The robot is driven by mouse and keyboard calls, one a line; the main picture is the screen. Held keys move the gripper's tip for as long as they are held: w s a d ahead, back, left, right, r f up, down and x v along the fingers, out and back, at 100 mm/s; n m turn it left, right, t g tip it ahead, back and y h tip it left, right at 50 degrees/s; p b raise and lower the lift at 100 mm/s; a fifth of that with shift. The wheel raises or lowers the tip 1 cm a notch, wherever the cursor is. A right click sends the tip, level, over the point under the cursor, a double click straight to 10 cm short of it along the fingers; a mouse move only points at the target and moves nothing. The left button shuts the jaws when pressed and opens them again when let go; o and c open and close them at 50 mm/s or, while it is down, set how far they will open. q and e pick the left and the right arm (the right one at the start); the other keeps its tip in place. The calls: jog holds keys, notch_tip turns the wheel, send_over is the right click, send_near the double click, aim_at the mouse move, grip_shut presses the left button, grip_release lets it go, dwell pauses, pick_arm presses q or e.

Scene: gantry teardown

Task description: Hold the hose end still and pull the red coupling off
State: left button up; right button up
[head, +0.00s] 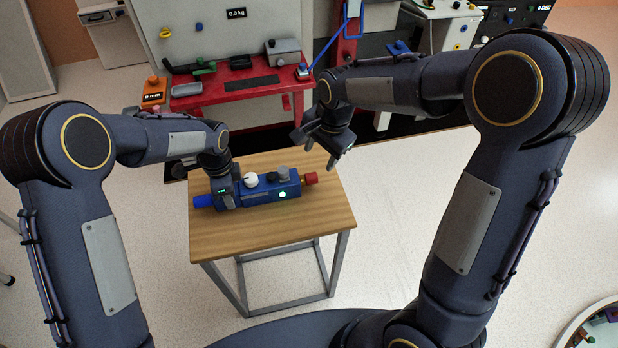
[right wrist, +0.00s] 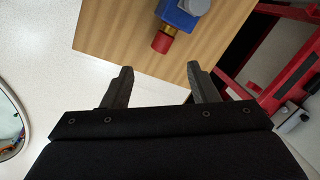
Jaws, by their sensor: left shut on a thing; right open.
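The blue hose end (head: 268,192) lies on a small wooden table (head: 268,231), with a white knob, a grey knob and a green light on it. The red coupling (head: 311,178) sits on its right end. My left gripper (head: 225,192) is shut around the hose end near its left end, and its fingertips are hard to make out. My right gripper (head: 315,152) is open and empty, above and behind the coupling. In the right wrist view the red coupling (right wrist: 161,42), with a brass-coloured ring, lies ahead of the open fingers (right wrist: 160,70), apart from them.
A red bench (head: 225,92) with tools and small boxes stands behind the table. A red frame (right wrist: 290,75) shows at the right in the right wrist view. The table's front part is bare, and open floor lies to its right.

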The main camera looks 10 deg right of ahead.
aim_at(313, 176)
jog(key=f+m, duration=0.2)
jog(key=f, duration=0.1)
jog(key=w+f+m, duration=0.1)
jog(key=f+m, duration=0.1)
jog(key=f, duration=0.2)
jog(key=w+a+f+m+t+h, duration=0.1)
jog(key=f+m, duration=0.1)
jog(key=f, duration=0.2)
jog(key=shift+w+m, duration=0.1)
jog(key=shift+m, duration=0.2)
dwell(0.4)
grip_shut()
jog(key=shift+d, duration=3.3)
jog(key=w+v, duration=0.1)
jog(key=v, duration=0.5)
jog(key=shift+w+r, duration=0.25)
jog(key=shift+r, duration=0.35)
